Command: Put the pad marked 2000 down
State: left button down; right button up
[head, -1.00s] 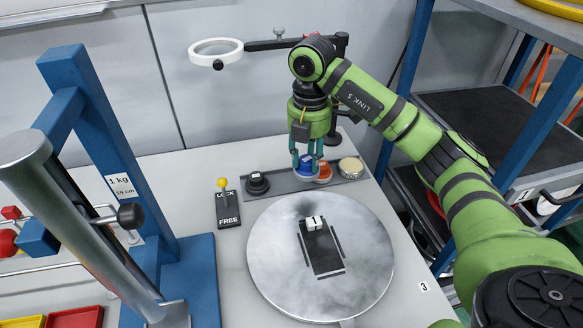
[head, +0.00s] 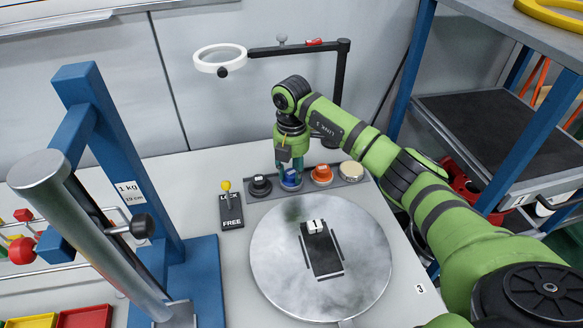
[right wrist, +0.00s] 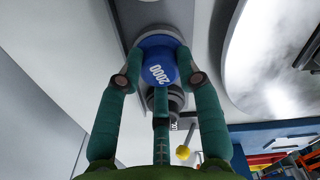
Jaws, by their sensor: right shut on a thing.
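The pad marked 2000 (head: 290,182) is blue, and its white number reads in the right wrist view (right wrist: 158,60). It is in the row on the dark tray (head: 338,184), between a black pad and an orange pad. My right gripper (head: 290,172) comes down from above and is shut on it, with the fingers on its sides in the right wrist view (right wrist: 158,80). The pad looks level and at tray height, but I cannot tell if it touches the tray. My left gripper is not in view.
The black pad (head: 260,187), orange pad (head: 322,174) and cream pad (head: 351,171) share the tray. In front is a round grey disc (head: 275,265) with a block marked 1 (head: 315,226). A lever plate (head: 231,215) stands left. A magnifier ring (head: 218,59) hangs behind.

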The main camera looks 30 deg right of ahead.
aim_at(292, 172)
jog(key=shift+f, duration=0.2)
jog(key=o, duration=1.1)
jog(key=shift+r, duration=0.3)
jog(key=shift+w+r, duration=0.1)
jog(key=shift+r, duration=0.3)
notch_tip(292, 172, up, 11)
jog(key=b, duration=0.2)
jog(key=shift+b, duration=0.3)
